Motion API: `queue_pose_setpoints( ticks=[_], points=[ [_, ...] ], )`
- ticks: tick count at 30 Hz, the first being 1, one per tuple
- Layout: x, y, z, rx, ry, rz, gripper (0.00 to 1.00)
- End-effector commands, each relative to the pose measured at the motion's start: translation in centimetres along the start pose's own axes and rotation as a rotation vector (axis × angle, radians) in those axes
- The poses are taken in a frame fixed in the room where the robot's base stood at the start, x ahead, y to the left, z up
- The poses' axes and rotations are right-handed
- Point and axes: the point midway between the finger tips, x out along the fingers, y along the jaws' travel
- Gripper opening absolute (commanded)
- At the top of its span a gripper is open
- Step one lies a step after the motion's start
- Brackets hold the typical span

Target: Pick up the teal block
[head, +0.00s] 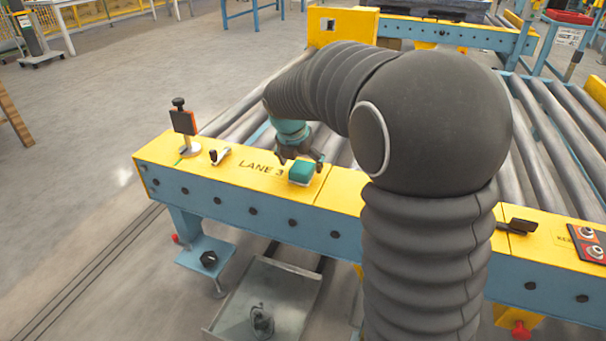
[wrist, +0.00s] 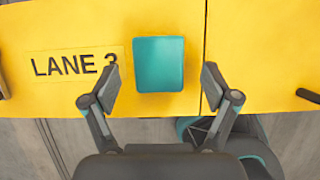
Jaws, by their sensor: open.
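The teal block (head: 302,173) sits on the yellow top of the conveyor's side rail, to the right of the "LANE 3" label. In the wrist view the teal block (wrist: 158,64) lies at the upper middle, a little beyond and between the fingertips. My gripper (wrist: 158,80) is open, with one finger on each side of the block's near part and a gap on both sides. In the head view my gripper (head: 300,158) is just behind and above the block. Whether the fingertips are level with the block is hard to tell.
A red-button panel (head: 590,243) is at far right. Rollers (head: 545,130) lie behind; a metal tray (head: 270,295) is below.

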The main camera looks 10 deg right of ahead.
Motion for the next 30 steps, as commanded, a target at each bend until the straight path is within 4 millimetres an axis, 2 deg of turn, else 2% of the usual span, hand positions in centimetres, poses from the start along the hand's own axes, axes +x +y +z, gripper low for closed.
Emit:
queue_pose_setpoints(
  ticks=[1,5,12,13,18,21,30],
  points=[
    [1.0,0.1,-0.2,-0.001,0.001,-0.001,0.86],
    [2.5,0.1,-0.1,-0.001,0.001,-0.001,0.86],
    [2.8,0.1,-0.1,0.0,0.0,0.0,0.86],
    [2.8,0.1,-0.1,0.0,0.0,0.0,0.84],
    [2.8,0.1,-0.1,0.0,0.0,0.0,0.41],
    [2.8,0.1,-0.1,0.0,0.0,0.0,0.19],
    [2.7,0.1,0.0,0.0,0.0,0.0,0.19]
  ],
)
